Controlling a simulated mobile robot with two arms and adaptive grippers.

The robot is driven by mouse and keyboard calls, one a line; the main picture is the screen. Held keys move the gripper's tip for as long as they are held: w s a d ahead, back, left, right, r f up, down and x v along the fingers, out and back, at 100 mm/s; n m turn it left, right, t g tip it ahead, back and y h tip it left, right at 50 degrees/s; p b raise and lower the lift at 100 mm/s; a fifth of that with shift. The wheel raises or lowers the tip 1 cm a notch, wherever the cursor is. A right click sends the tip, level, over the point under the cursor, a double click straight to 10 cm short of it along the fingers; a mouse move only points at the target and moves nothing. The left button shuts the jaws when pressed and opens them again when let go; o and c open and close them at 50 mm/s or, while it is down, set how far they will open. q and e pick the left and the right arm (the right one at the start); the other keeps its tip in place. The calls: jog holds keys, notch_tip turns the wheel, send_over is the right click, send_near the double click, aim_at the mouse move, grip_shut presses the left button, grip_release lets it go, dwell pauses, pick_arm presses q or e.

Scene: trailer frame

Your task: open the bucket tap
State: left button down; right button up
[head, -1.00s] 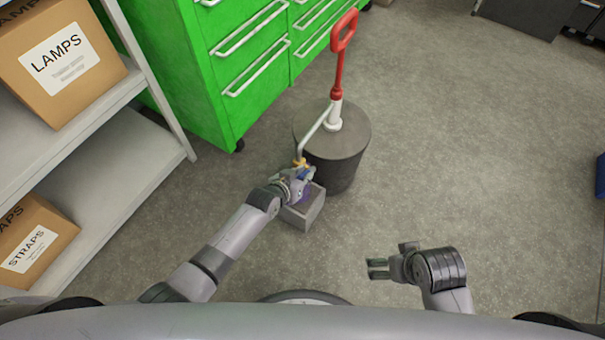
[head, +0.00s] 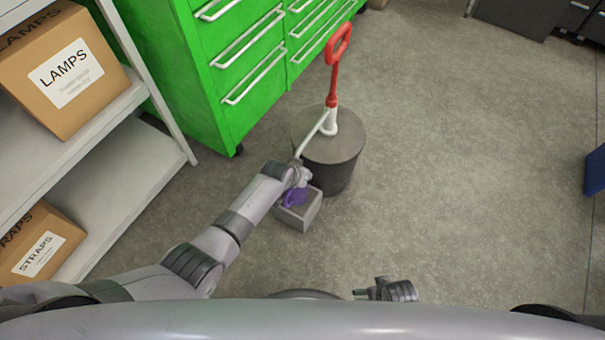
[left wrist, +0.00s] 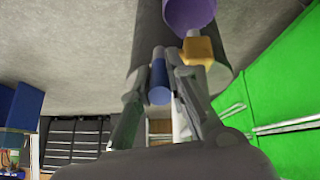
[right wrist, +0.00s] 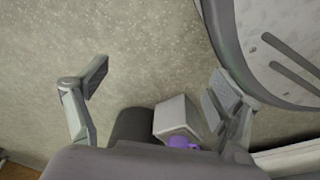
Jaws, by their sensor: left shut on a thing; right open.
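The dark grey bucket (head: 335,178) stands on the floor with a red-handled pump (head: 332,85) upright on its lid. A white pipe (head: 312,135) slopes from the pump toward my left gripper (head: 299,178). In the left wrist view, my left gripper is shut on the blue tap handle (left wrist: 159,84), beside the brass tap body (left wrist: 198,50). In the head view the gripper hides the tap. A purple vessel (head: 294,197) sits below it on a grey block (head: 306,215). My right gripper (right wrist: 158,88) is open and empty, low near my base.
A green drawer cabinet (head: 225,70) stands behind and left of the bucket. A shelf (head: 130,165) at left holds cardboard boxes (head: 65,75). A blue object (head: 596,172) is at the right edge. The floor right of the bucket is clear.

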pick_arm(q)
jog(key=shift+w+r+g, duration=0.15)
jog(key=shift+w+g, duration=0.15)
pick_arm(e)
jog(key=shift+s+d+f, duration=0.1)
jog(key=shift+s+f, duration=0.55)
jog(key=shift+f, duration=0.1)
pick_arm(q)
jog(key=c, duration=1.5)
grip_release()
jog(key=shift+c, duration=0.2)
jog(key=shift+s, duration=0.15)
jog(key=v, duration=1.1)
jog(key=shift+s+r, duration=0.15)
jog(key=shift+r, duration=0.3)
jog(key=shift+d, duration=0.1)
